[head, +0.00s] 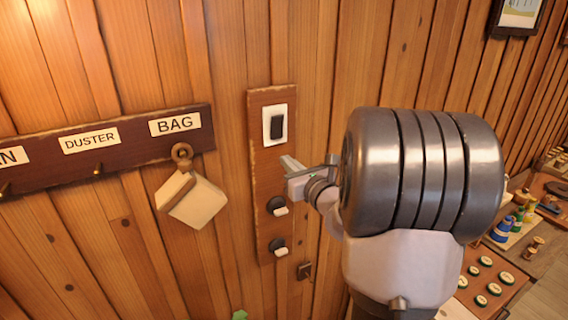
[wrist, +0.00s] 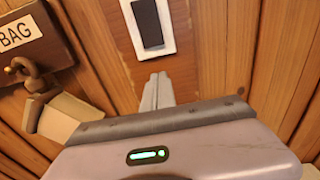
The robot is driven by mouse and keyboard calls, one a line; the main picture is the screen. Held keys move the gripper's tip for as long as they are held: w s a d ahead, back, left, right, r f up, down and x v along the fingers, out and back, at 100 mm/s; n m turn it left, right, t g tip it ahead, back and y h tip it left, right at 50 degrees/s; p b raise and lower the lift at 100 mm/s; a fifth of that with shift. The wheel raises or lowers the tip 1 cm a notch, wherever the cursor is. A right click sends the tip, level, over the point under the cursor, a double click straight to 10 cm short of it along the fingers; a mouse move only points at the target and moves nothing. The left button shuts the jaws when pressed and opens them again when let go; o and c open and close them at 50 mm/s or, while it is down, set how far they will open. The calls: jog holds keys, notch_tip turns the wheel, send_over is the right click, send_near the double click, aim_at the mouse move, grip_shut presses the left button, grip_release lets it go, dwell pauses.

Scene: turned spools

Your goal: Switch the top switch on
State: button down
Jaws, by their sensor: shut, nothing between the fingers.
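The top switch (head: 277,125) is a dark rocker in a white plate, near the top of an upright wooden board (head: 262,180) on the wall. It also shows in the wrist view (wrist: 149,24), ahead of the fingers. I cannot tell which way the rocker is tipped. My gripper (head: 288,164) is shut and empty, with its fingers together. Its tips are just below the white plate in both views and look apart from the rocker. In the wrist view the shut fingers (wrist: 158,80) point up toward the plate. My arm hides part of the wall to the right.
Two dark round knobs with pale levers, an upper one (head: 277,206) and a lower one (head: 279,246), sit lower on the board. To the left, a labelled peg rail (head: 110,140) holds a cream bag (head: 192,200). A bench with spools (head: 508,228) stands at right.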

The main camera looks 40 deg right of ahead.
jog(key=b+v, duration=0.2)
jog(key=v, duration=0.7)
jog(key=w+a+f+n+g+y+b, duration=0.1)
jog(key=a+f+n+y+b, duration=0.35)
jog(key=a, duration=0.45)
jog(key=w+a+f+n+g+y+b, duration=0.1)
jog(key=a+f+n+y+b, duration=0.4)
jog(key=a, duration=0.4)
jog(key=s+a+f+n+g+y+b, duration=0.1)
jog(key=s+a+f+n+g+b, duration=0.2)
jog(key=a+f+n, duration=0.3)
jog(key=s+a+f+n+g+y+b, duration=0.1)
jog(key=s+a+f+n+g+b, duration=0.15)
jog(key=a+f+b, duration=0.4)
jog(key=s+a+f+n+g+h+b, duration=0.2)
jog(key=s+f+n+g+h+b, duration=0.2)
jog(key=s+f+n+b, duration=0.7)
notch_tip(320, 180, down, 4)
jog(key=n+h, duration=0.1)
jog(key=n, duration=0.4)
jog(key=shift+s+a+f, duration=0.25)
jog(key=shift+s+a, duration=0.1)
